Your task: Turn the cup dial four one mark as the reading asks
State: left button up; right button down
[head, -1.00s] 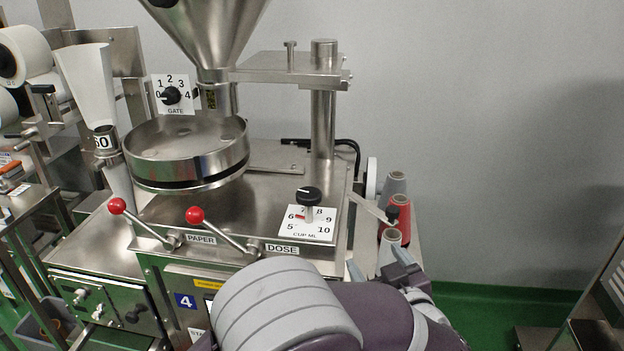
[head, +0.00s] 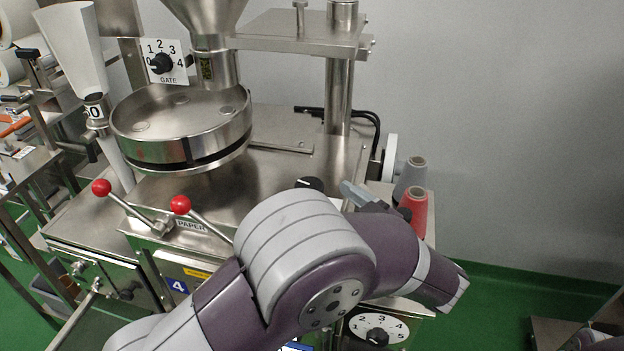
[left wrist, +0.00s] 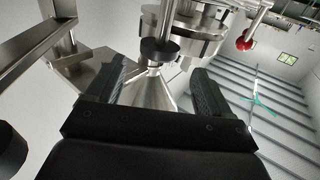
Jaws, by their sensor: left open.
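The black cup dial knob (head: 310,184) shows only in part in the head view, behind my left arm. In the left wrist view the round black knob (left wrist: 157,52) sits on a metal post, seen upside down, in the gap between my two fingers. My left gripper (left wrist: 157,85) is open, one finger on each side of the knob's place in the picture, and I cannot tell if either touches it. In the head view my left gripper (head: 358,196) is just right of the knob, mostly hidden by my arm.
The round pan (head: 180,150), gate dial (head: 162,64) and two red-ball levers (head: 180,205) stand left of the knob. A metal post (head: 338,95) rises behind it. Thread spools (head: 412,205) stand to the right. A lower white dial (head: 378,330) shows below my arm.

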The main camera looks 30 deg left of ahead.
pick_arm(q)
jog(key=x, duration=0.5)
jog(key=shift+w+p, duration=0.2)
jog(key=shift+p, duration=0.15)
jog(key=shift+a, duration=0.5)
jog(key=shift+w+a+f, duration=0.1)
jog(key=shift+w, duration=0.1)
jog(key=c, duration=1)
jog(key=shift+o, duration=0.2)
jog(key=shift+t, duration=0.3)
